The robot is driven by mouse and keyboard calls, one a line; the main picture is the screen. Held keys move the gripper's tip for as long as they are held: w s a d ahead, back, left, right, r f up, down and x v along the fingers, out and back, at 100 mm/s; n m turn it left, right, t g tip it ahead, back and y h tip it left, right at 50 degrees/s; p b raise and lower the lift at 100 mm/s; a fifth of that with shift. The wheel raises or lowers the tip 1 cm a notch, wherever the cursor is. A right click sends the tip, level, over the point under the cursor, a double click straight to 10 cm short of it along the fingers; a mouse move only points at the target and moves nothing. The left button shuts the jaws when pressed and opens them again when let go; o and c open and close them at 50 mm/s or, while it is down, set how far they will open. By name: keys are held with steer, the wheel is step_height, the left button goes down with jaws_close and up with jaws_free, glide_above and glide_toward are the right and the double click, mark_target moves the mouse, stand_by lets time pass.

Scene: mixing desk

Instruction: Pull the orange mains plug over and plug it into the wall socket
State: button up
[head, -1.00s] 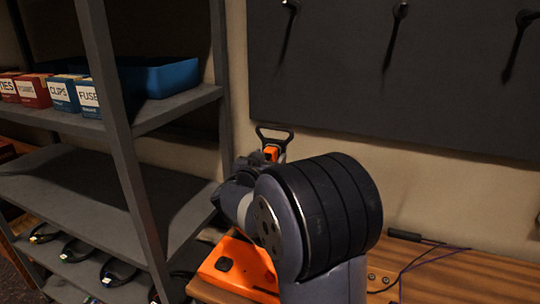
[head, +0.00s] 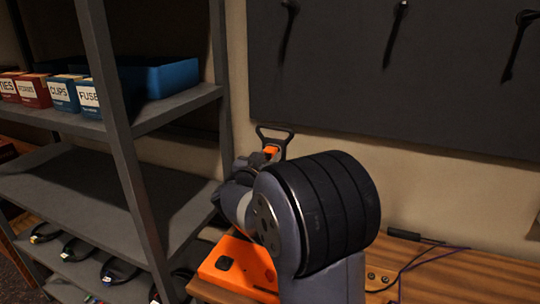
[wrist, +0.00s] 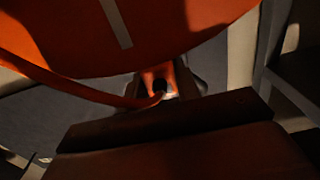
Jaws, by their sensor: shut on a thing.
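The orange mains plug (head: 271,151) shows as a small orange piece at the far end of my arm in the head view, just below a black loop-shaped part. My gripper (head: 268,157) is shut on it, largely hidden behind my own wrist and arm joint. In the wrist view the orange plug (wrist: 158,76) sits between the dark fingers of my gripper (wrist: 160,92). An orange cord (wrist: 75,85) runs in from the left towards it. The wall socket cannot be made out in either view, and the plug's front is hidden.
An orange box (head: 235,267) with a black button lies on the wooden desk (head: 490,277) below my arm. A grey shelf rack (head: 127,150) stands close on the left. A dark tool board (head: 400,80) hangs on the wall behind. A thin cable (head: 420,262) lies at right.

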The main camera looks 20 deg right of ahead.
mark_target(268, 157)
jaws_close()
steer(key=shift+s+a, duration=0.1)
steer(key=shift+p+v, duration=0.65)
steer(key=shift+v, duration=2.1)
steer(key=shift+s, duration=0.1)
steer(key=shift+a, duration=0.1)
